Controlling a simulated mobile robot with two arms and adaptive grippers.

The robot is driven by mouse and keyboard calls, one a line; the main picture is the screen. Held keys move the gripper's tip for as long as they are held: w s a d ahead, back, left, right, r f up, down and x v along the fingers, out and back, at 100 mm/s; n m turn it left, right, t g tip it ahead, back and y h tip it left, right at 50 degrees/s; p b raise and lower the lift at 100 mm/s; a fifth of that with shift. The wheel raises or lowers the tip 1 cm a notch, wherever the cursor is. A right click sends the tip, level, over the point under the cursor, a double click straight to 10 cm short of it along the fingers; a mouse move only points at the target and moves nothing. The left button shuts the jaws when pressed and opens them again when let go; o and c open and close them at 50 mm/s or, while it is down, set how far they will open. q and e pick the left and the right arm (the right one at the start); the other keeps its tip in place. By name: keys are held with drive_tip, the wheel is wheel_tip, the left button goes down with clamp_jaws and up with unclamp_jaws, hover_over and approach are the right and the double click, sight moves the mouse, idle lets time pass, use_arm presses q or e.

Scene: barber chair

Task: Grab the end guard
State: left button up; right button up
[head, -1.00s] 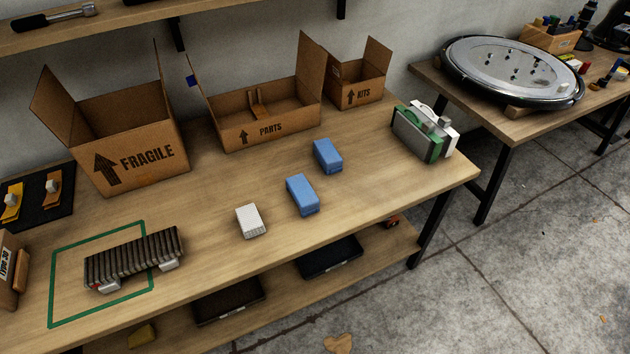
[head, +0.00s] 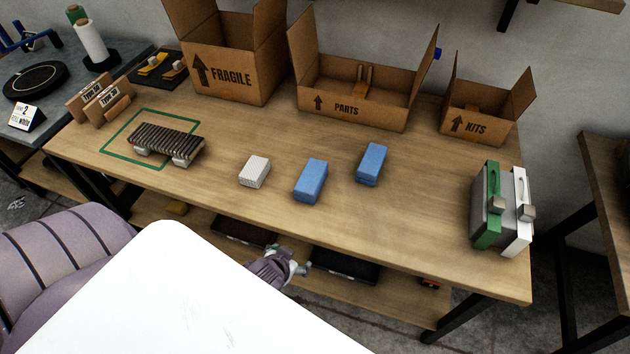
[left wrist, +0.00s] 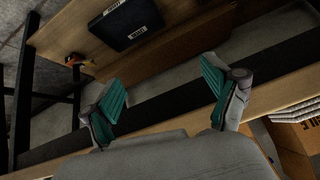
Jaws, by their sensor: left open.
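No thing in view is marked as the end guard, and I cannot tell which piece it is. A dark ribbed stack (head: 165,141) with pale feet lies in a green outline on the bench. A white ribbed block (head: 255,171) and two blue blocks (head: 311,181) (head: 371,163) sit on the bench to its right. My left gripper (head: 296,268) is low in front of the bench's front edge, apart from these pieces. In the left wrist view its teal-padded fingers (left wrist: 163,92) are spread and empty. My right gripper is not in view.
Open cartons marked FRAGILE (head: 232,78), PARTS (head: 350,108) and KITS (head: 475,122) line the back. A green and white unit (head: 490,206) stands at the right end. Black trays (head: 344,266) lie on the lower shelf. The bench's middle right is clear.

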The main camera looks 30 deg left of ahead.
use_arm(q)
drive_tip(key=shift+n+t+y, duration=0.4)
drive_tip(key=shift+n+t, duration=0.1)
drive_tip(key=shift+t, duration=0.3)
drive_tip(key=r, duration=0.3)
drive_tip(key=w+r, duration=0.1)
drive_tip(key=r, duration=0.1)
drive_tip(key=w+a+r, duration=0.1)
drive_tip(key=r, duration=0.2)
drive_tip(key=shift+a+r, duration=0.1)
drive_tip(key=shift+r, duration=0.25)
drive_tip(key=n+t, duration=0.1)
drive_tip(key=t, duration=0.3)
approach(311, 176)
drive_tip(key=x, duration=0.4)
drive_tip(key=shift+w+a, duration=0.35)
drive_tip(key=shift+w, duration=0.05)
drive_tip(key=x, duration=0.5)
drive_tip(key=shift+w+d+f, duration=0.25)
drive_tip(key=shift+w+f, duration=0.05)
drive_tip(key=shift+f, duration=0.1)
drive_tip(key=c, duration=1)
drive_tip(key=shift+r, duration=0.1)
